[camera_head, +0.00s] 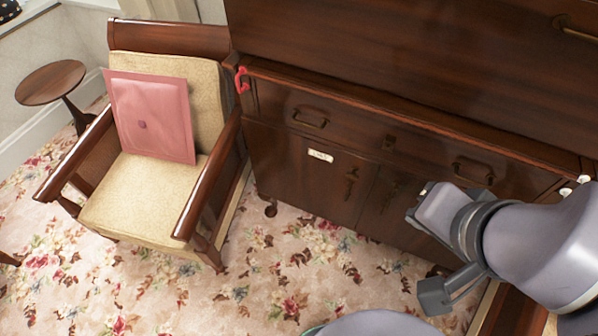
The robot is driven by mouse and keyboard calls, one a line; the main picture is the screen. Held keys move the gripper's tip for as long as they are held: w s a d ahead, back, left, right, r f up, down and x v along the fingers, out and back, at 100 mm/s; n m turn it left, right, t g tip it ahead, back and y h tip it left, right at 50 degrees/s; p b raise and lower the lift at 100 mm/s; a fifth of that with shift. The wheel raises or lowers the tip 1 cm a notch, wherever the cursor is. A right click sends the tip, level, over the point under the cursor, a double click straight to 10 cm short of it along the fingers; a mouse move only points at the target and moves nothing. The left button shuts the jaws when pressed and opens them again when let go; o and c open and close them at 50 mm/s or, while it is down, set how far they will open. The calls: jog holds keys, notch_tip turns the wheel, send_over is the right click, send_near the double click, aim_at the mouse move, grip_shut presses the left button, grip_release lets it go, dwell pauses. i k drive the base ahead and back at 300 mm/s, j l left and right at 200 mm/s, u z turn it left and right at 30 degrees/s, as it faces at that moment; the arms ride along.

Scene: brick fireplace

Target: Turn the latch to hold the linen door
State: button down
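A dark wooden cabinet (400,118) stands on the carpet, with two doors below a drawer. Its left door (300,178) bears a small white label (320,155), whose writing is too small to read. A dark brass fitting (351,183), which may be the latch, sits near that door's right edge. A similar fitting (391,194) is on the right door (396,215). Both doors look closed. My gripper (437,250) is in front of the right door, apart from the fittings. It hides part of that door. Its finger opening is not clear.
A wooden armchair (135,212) with a pink cushion (152,115) stands left of the cabinet. A red hook-like piece (241,80) is at the cabinet's upper left corner. A small round table (50,83) is far left. Flowered carpet (290,265) lies clear in front.

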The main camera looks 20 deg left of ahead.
aim_at(354, 169)
jog(key=j+z, duration=0.15)
jog(key=j, duration=0.85)
jog(key=k+j+z, duration=0.2)
jog(key=j, duration=0.8)
jog(key=i, duration=0.1)
